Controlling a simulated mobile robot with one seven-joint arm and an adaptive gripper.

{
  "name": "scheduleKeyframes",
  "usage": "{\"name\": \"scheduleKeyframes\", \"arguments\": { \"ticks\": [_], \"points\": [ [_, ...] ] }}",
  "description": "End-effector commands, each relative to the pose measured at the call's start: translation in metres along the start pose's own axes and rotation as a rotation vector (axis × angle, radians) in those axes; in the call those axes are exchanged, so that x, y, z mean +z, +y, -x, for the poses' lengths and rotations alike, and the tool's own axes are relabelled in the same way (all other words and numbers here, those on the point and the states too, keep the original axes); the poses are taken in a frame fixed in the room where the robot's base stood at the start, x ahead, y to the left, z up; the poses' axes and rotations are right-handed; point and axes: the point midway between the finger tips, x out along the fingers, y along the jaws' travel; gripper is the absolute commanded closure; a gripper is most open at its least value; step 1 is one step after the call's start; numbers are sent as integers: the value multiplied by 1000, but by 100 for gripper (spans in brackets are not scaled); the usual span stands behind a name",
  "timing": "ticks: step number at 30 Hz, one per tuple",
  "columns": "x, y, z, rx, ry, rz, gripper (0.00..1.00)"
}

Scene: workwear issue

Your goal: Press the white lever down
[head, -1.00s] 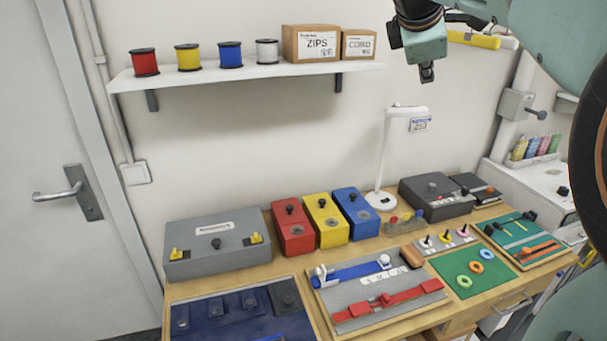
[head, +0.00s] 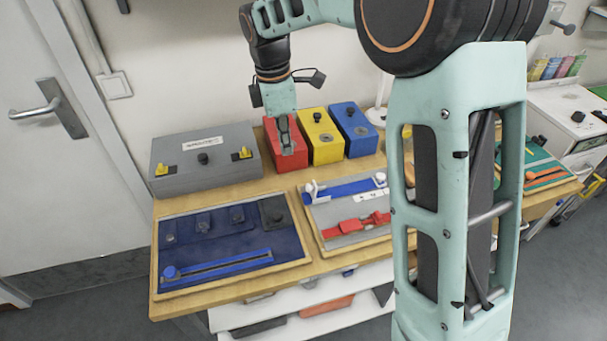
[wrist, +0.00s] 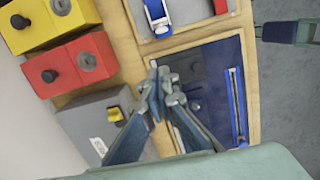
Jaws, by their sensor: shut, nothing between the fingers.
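A white lever-like piece (head: 312,188) stands at the left end of a blue strap (head: 345,187) on a grey board (head: 334,218). It also shows at the top of the wrist view (wrist: 160,26). A second small white piece (head: 380,179) sits at the strap's right end, partly beside my arm. My gripper (head: 287,148) points down, shut and empty, and overlaps the red box in the head view. The fingertips also show in the wrist view (wrist: 160,70), apart from the white piece. The board's right side is hidden by my arm.
Red (head: 292,162), yellow (head: 325,150) and blue (head: 356,140) boxes stand behind the board. A grey case (head: 200,165) is at the back left. A dark blue panel (head: 190,262) with a slider lies left of the board. A red strap (head: 350,228) lies in front.

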Motion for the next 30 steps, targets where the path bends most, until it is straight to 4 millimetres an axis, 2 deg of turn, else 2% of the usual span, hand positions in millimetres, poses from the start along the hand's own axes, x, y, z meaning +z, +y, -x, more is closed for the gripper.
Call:
{"name": "scheduleKeyframes", "arguments": {
  "ticks": [1, 6, 15, 19, 23, 30],
  "points": [
    [-6, -4, -7, -18, 15, 6, 100],
    [-16, -10, -13, -42, 37, 17, 100],
    [-16, -9, -13, -41, 36, 17, 100],
    [-16, -10, -20, -43, 35, 17, 100],
    [-17, -11, -39, -45, 35, 17, 100],
    [-19, -14, -91, -46, 35, 17, 100]
  ]
}}
